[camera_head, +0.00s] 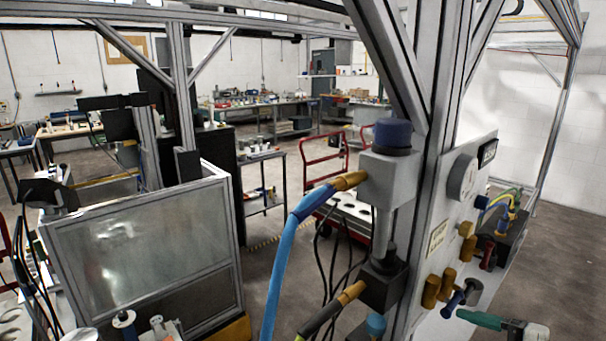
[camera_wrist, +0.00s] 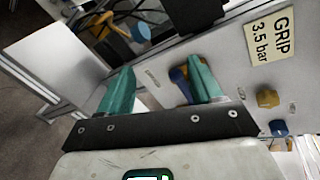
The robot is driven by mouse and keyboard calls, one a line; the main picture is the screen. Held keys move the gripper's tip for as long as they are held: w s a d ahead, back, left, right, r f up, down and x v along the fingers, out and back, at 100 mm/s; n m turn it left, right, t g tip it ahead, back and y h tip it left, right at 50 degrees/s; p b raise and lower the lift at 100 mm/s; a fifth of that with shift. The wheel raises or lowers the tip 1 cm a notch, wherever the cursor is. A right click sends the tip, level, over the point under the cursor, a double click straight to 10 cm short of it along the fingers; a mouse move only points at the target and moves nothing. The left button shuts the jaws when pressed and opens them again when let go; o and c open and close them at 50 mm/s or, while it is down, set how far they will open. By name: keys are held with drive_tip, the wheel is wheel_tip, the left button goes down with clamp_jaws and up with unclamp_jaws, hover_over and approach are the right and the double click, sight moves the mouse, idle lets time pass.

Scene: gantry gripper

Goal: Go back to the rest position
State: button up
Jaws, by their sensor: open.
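My gripper (camera_wrist: 159,68) is open, with its two teal fingers apart in the wrist view. I see nothing held between them. In the head view a teal finger (camera_head: 480,319) of it shows at the lower right edge, in front of the lower part of the grey panel (camera_head: 462,205). In the wrist view the panel carries a label (camera_wrist: 270,40) reading "GRIP 3.5 bar". A blue and brass fitting (camera_wrist: 180,78) shows beside the right finger, partly hidden by it; I cannot tell whether they touch.
A blue-handled valve (camera_head: 453,304) and brass knobs (camera_head: 431,290) sit close to the gripper. A blue-capped regulator (camera_head: 390,165) with a blue hose (camera_head: 285,250) stands on the frame post. A glazed cabinet (camera_head: 145,250) is at left. Open floor (camera_head: 545,240) lies right.

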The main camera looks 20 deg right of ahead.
drive_tip(key=s+a+f+n+g+h, duration=0.1)
drive_tip(key=s+a+f+n+g, duration=0.1)
drive_tip(key=a+f+n+g, duration=0.3)
drive_tip(key=s+a+f+n+b, duration=0.1)
drive_tip(key=s+a+f, duration=0.1)
drive_tip(key=f, duration=0.6)
drive_tip(key=s+a+f+n+g+h, duration=0.1)
drive_tip(key=s+a+f+n+g, duration=0.25)
drive_tip(key=f, duration=0.25)
drive_tip(key=s+a+f+n+g+h+b, duration=0.1)
drive_tip(key=s+a+f+n+g+h, duration=0.2)
drive_tip(key=s+f+n, duration=0.3)
drive_tip(key=s+a+n+g, duration=0.1)
drive_tip(key=s+n, duration=0.1)
drive_tip(key=s, duration=0.2)
drive_tip(key=shift+s+f+h, duration=0.25)
drive_tip(key=shift+f+h, duration=0.1)
drive_tip(key=shift+h, duration=0.05)
